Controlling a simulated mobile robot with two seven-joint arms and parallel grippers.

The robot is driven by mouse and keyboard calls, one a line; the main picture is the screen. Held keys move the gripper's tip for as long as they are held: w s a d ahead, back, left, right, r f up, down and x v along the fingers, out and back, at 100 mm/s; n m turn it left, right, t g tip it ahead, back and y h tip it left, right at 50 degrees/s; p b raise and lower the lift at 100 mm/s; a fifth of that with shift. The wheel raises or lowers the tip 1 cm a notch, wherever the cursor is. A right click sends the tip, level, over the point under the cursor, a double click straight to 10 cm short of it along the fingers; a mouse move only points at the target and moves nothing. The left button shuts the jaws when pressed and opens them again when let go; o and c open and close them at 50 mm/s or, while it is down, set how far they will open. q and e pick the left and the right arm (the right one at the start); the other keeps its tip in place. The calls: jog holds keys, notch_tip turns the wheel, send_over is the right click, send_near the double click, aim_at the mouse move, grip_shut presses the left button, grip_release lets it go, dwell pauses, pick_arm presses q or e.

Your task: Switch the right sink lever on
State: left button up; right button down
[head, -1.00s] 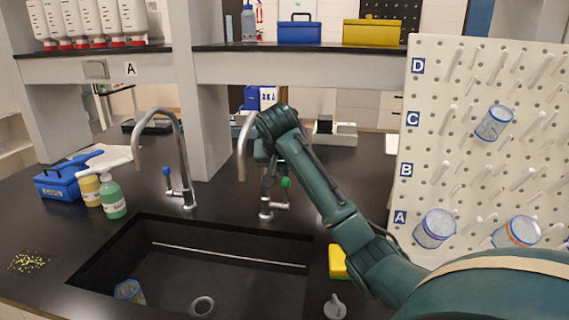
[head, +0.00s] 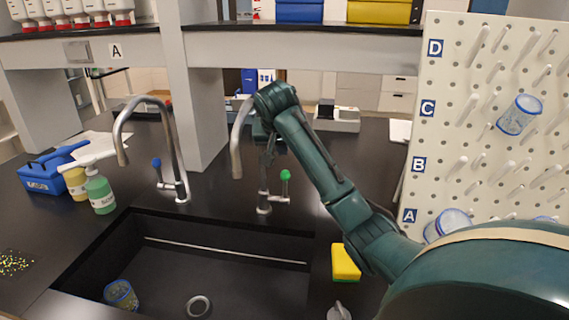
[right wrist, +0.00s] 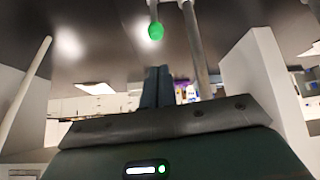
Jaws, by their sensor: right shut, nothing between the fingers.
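The right sink tap has a grey curved spout (head: 236,150) behind the black sink (head: 140,215). Its lever stands upright at the right of the tap base and ends in a green knob (head: 286,174). The knob also shows in the right wrist view (right wrist: 155,31), beside the grey tap post (right wrist: 195,50). My right gripper (head: 268,152) is above and left of the knob in the head view, partly hidden by my arm. In the right wrist view its dark fingers (right wrist: 157,72) are shut and empty, with a visible gap to the knob. My left gripper is not in view.
A left tap with a blue knob (head: 156,163) stands left of a grey post (head: 200,110). A yellow sponge (head: 345,262) lies right of the sink. A white pegboard (head: 480,100) stands at right. Soap bottles (head: 100,190) and a blue toolbox (head: 48,172) are at left.

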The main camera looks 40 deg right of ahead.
aim_at(284, 171)
jog(key=p+x, duration=0.1)
jog(key=x, duration=0.9)
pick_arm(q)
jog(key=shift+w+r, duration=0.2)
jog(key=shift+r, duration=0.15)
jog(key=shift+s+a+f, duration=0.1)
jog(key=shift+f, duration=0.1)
pick_arm(e)
jog(key=shift+f, duration=0.1)
jog(key=shift+f, duration=0.1)
jog(key=shift+a+t+h+b, duration=0.15)
jog(key=shift+t+h+b, duration=0.15)
jog(key=shift+b, duration=0.1)
jog(key=shift+s+a+r, duration=0.2)
jog(key=shift+s+r, duration=0.05)
jog(key=shift+s, duration=0.05)
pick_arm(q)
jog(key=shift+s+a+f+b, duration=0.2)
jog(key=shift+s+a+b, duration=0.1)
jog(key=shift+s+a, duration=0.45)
pick_arm(e)
jog(key=shift+f+h, duration=0.15)
jog(key=shift+h, duration=0.15)
